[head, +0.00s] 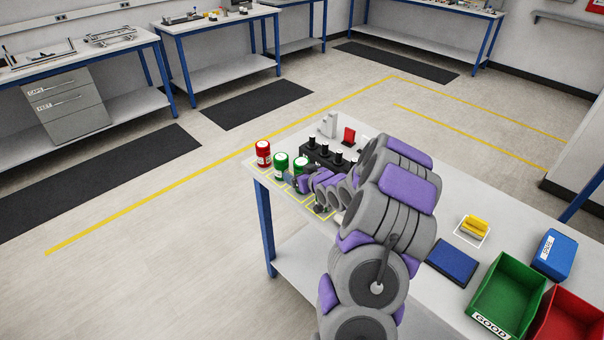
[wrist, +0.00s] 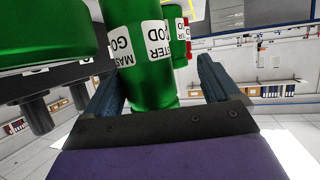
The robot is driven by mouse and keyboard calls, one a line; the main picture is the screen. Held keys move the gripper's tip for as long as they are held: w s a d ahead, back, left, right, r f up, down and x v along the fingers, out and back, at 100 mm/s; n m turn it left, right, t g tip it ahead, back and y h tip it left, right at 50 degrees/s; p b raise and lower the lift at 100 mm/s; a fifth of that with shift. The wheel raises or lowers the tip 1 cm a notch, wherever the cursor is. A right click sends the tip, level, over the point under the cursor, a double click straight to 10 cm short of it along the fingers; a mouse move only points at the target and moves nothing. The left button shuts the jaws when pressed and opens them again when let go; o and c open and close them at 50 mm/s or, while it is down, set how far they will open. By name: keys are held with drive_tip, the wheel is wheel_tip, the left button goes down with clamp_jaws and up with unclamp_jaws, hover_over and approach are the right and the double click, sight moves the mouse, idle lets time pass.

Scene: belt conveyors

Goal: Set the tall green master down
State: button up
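In the wrist view a tall green can (wrist: 150,85) with a white label reading MASTER GOOD stands between my gripper's two blue-grey fingers (wrist: 163,80). It is close to the left finger, and a gap shows at the right finger, so the gripper looks open around it. In the head view my gripper (head: 294,182) is low at the table's near left corner, beside a green can (head: 301,164). Another green can (head: 280,162) and a red can (head: 263,152) stand to its left. My arm hides part of this area.
A black rack with pegs (head: 322,154) stands just behind the cans. Yellow outlines mark the table (head: 262,177) edge. A blue pad (head: 452,261), green bin (head: 508,292), red bin (head: 570,318) and blue box (head: 554,255) lie right. A large green shape (wrist: 45,30) is close in the wrist view.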

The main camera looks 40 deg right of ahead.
drive_tip(key=shift+d, duration=0.25)
drive_tip(key=shift+s+d, duration=0.25)
drive_tip(key=p+v, duration=0.2)
drive_tip(key=v, duration=0.9)
drive_tip(key=shift+s+d, duration=0.1)
drive_tip(key=shift+s, duration=0.1)
drive_tip(key=s+a+r+n+g, duration=0.15)
drive_tip(key=a+g, duration=0.25)
drive_tip(key=a, duration=0.4)
drive_tip(key=s+a+r+g, duration=0.2)
drive_tip(key=s+a+g, duration=0.1)
drive_tip(key=a, duration=0.4)
drive_tip(key=s+a+r+g+y, duration=0.1)
drive_tip(key=s+a+r+g, duration=0.3)
drive_tip(key=s+a, duration=0.6)
drive_tip(key=s+a+r+g+y, duration=0.1)
drive_tip(key=s+a+r+g, duration=0.3)
drive_tip(key=s+a, duration=0.6)
drive_tip(key=s, duration=0.6)
drive_tip(key=shift+s+a, duration=0.3)
drive_tip(key=shift+a, duration=0.05)
drive_tip(key=shift+r, duration=0.1)
